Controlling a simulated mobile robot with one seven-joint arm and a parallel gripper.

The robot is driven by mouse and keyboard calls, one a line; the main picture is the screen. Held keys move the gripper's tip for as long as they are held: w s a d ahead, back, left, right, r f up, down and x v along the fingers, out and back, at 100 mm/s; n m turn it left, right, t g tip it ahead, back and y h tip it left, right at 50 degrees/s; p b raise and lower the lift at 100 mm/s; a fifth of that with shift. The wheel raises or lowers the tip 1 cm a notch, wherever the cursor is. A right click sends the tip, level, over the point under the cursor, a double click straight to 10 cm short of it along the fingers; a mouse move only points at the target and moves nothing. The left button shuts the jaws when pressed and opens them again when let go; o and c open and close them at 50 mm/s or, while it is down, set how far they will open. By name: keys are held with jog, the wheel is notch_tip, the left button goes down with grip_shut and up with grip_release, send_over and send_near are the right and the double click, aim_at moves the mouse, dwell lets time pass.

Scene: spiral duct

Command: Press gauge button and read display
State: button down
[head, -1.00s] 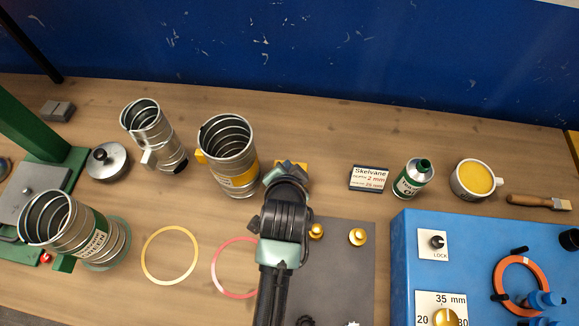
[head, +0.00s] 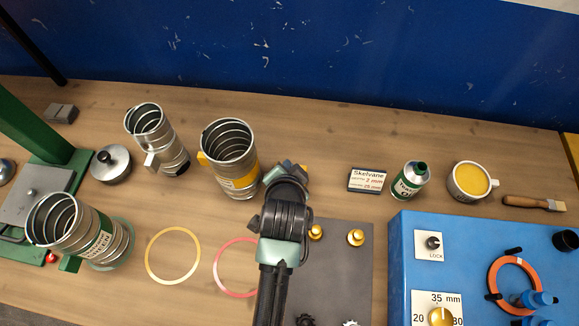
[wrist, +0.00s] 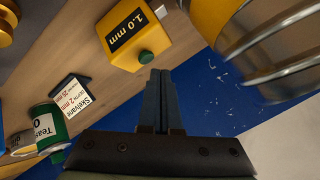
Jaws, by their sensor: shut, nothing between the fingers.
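The yellow gauge (wrist: 140,35) shows in the wrist view, with a dark display (wrist: 128,30) that reads "1.0 mm". Its green button (wrist: 147,57) faces my gripper. My gripper (wrist: 160,73) is shut and empty, with its fingertips close beside the green button. I cannot tell whether they touch it. In the head view my gripper (head: 287,170) hides nearly all of the gauge; only a little yellow (head: 304,168) shows beside it.
A yellow-banded metal duct (head: 229,160) stands just left of my gripper and looms close in the wrist view (wrist: 270,45). The Skelvane sign (head: 367,180), green can (head: 409,180) and yellow-filled cup (head: 470,181) stand right. A blue machine (head: 400,265) fills the front right.

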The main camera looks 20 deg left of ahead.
notch_tip(320, 180, up, 5)
jog(key=p, duration=0.5)
dwell(0.4)
dwell(0.6)
